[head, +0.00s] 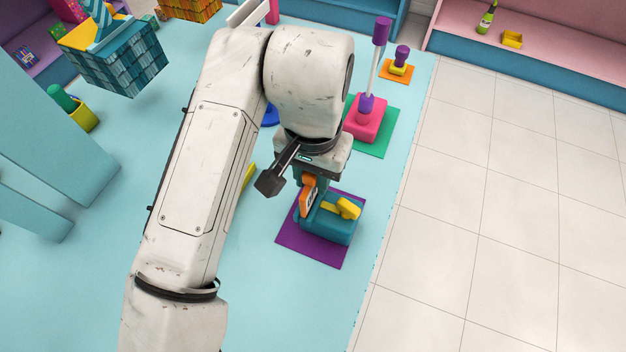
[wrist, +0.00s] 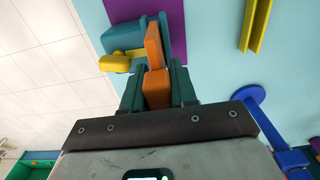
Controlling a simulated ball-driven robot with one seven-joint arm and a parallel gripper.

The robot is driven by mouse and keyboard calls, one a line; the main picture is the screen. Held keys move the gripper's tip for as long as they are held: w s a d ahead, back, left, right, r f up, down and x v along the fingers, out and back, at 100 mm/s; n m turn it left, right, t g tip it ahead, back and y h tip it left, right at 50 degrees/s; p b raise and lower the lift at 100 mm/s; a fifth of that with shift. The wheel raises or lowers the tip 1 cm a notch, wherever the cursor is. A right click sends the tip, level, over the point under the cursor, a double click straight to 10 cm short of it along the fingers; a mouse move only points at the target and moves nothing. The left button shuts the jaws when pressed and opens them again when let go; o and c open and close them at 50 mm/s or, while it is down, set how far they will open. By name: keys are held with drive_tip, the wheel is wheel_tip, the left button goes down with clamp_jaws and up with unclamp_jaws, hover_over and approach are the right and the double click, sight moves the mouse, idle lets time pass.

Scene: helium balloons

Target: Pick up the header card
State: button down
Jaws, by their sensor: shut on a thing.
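An orange piece, which I take for the header card, shows in the head view (head: 307,197) below my wrist and in the wrist view (wrist: 156,88). My gripper (wrist: 158,80) has its dark green fingers on both sides of the orange piece and is shut on it. The piece reaches out past the fingertips beside a teal block (head: 325,226) with a yellow part (head: 348,208). The block sits on a purple mat (head: 300,245). I cannot tell whether the orange piece touches the block. My arm hides part of the scene.
A pink base (head: 362,125) with a clear, purple-capped post stands on a green mat behind. An orange mat (head: 398,70) lies beyond it. A yellow channel-shaped bar (wrist: 255,25) and a blue stand (wrist: 248,94) are close by. Tiled floor (head: 480,220) to the right is clear.

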drive_tip(key=s+d+r, duration=0.2)
drive_tip(key=s+r, duration=0.3)
drive_tip(key=s, duration=0.1)
drive_tip(key=s+d+r, duration=0.2)
drive_tip(key=s+r, duration=0.3)
drive_tip(key=s, duration=0.2)
drive_tip(key=shift+s+d+r+b, duration=0.15)
drive_tip(key=shift+d+r+b, duration=0.2)
drive_tip(key=shift+b, duration=0.1)
drive_tip(key=c, duration=1.4)
unclamp_jaws()
clamp_jaws()
